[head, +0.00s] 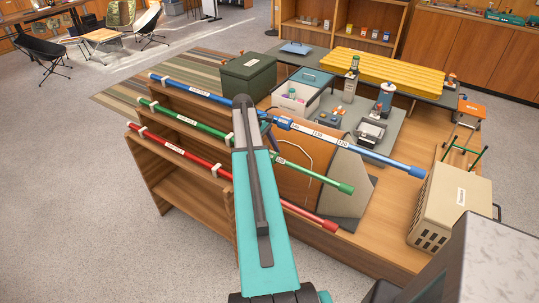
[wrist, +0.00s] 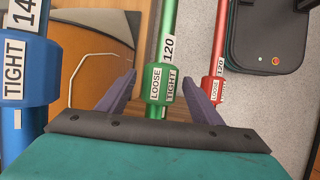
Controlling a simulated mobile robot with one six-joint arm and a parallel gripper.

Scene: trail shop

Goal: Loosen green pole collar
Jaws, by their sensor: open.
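The green pole (head: 182,122) lies slanted across the wooden stand in the head view, between the blue pole (head: 190,87) and the red pole (head: 172,144). Its green collar (wrist: 158,92) shows in the wrist view, with LOOSE and TIGHT printed on its label and 120 on the tube above. My gripper (wrist: 156,80) is open, with one finger to each side of the green collar; I cannot tell whether they touch it. In the head view my arm hides the gripper and the green collar.
In the wrist view, the blue collar (wrist: 28,70), labelled TIGHT, is close on the left, and the red collar (wrist: 213,90), labelled LOOSE, is on the right. In the head view, a beige crate (head: 450,205) stands at right and a dark green box (head: 248,77) behind the poles.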

